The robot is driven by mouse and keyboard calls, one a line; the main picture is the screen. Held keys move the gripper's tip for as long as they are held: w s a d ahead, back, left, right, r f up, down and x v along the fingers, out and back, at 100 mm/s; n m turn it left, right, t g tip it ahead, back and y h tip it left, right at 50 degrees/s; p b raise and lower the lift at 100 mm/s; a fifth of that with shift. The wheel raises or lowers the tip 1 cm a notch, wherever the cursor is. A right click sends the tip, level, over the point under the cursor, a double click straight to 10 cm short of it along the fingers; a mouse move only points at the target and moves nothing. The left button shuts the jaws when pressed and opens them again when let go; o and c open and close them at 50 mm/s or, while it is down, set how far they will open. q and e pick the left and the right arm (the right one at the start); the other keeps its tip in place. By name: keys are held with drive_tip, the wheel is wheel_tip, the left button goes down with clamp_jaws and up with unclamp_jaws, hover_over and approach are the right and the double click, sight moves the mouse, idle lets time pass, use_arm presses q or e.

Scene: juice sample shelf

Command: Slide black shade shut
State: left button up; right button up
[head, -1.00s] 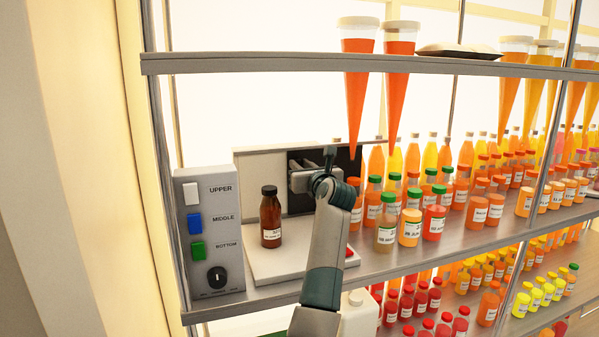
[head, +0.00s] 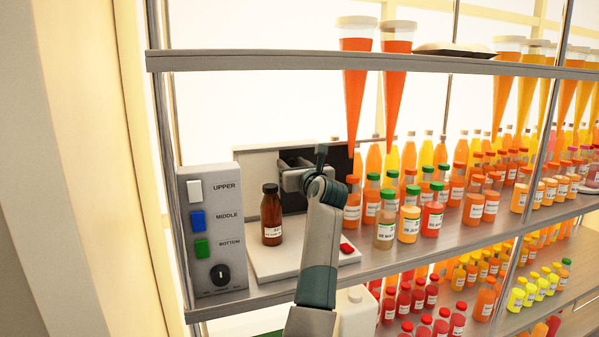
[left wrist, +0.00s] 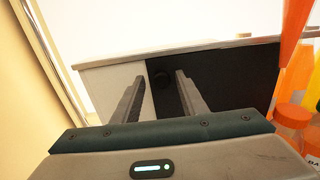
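The black shade (left wrist: 235,80) is a flat dark panel behind the device on the shelf. In the left wrist view it covers the middle and right of the backing, with a white panel (left wrist: 98,90) to its left. A round dark knob (left wrist: 160,78) sits near the shade's left edge. My left gripper (left wrist: 161,79) is open, with one finger on each side of the knob; I cannot tell whether either finger touches it. In the head view the left gripper (head: 294,176) hides part of the shade (head: 293,200). My right gripper is not in view.
A brown bottle (head: 271,216) stands on the white base (head: 300,262), left of my arm. A red button (head: 347,248) is at its right. A control box (head: 212,232) stands at left. Juice bottles (head: 386,222) crowd the right; orange cones (head: 356,100) hang above.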

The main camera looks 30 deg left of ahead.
use_arm(q)
drive_tip(key=shift+s+d+f+b, duration=0.1)
drive_tip(key=shift+s+d+b, duration=0.2)
drive_tip(key=shift+d, duration=0.15)
drive_tip(key=b+v, duration=0.6)
drive_tip(key=v, duration=1)
drive_tip(key=shift+s, duration=0.25)
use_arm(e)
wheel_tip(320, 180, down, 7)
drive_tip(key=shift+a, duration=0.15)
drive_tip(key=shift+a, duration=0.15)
